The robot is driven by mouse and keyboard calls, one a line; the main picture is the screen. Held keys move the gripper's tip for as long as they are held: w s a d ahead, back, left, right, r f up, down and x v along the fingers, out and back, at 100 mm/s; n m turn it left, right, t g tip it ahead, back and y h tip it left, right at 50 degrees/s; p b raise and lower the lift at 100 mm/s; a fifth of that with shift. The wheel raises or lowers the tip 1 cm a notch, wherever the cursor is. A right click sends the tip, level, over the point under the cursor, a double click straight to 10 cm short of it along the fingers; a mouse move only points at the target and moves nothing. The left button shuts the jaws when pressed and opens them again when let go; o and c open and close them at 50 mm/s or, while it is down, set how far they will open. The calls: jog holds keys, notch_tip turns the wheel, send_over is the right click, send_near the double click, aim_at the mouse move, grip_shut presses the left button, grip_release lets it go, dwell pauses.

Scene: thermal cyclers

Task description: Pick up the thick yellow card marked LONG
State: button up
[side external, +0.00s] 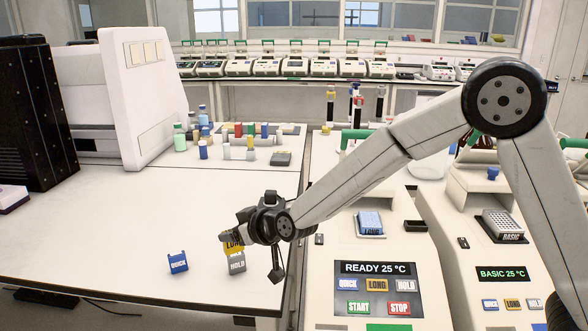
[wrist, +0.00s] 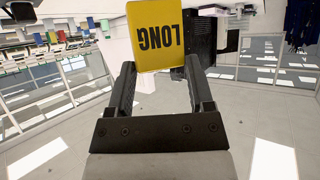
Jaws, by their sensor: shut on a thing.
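The thick yellow card marked LONG (side external: 234,246) shows in the side view just behind and above the grey HOLD card, which hides its lower part. My gripper (side external: 246,229) is over it at the right part of the white table. In the wrist view the LONG card (wrist: 157,38) sits upside down between the two fingertips of my gripper (wrist: 160,66), which are shut on it. I cannot tell from the side view whether its lower edge touches the table.
The grey HOLD card (side external: 237,264) stands right in front of the LONG card. The blue QUICK card (side external: 177,262) stands to the left. Thermal cyclers with a READY screen (side external: 378,268) are at the right. Bottles and blocks (side external: 240,130) stand at the back; the table's middle is clear.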

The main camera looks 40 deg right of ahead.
jog(key=shift+v, duration=1.2)
jog(key=shift+d, duration=0.1)
jog(key=shift+f, duration=0.1)
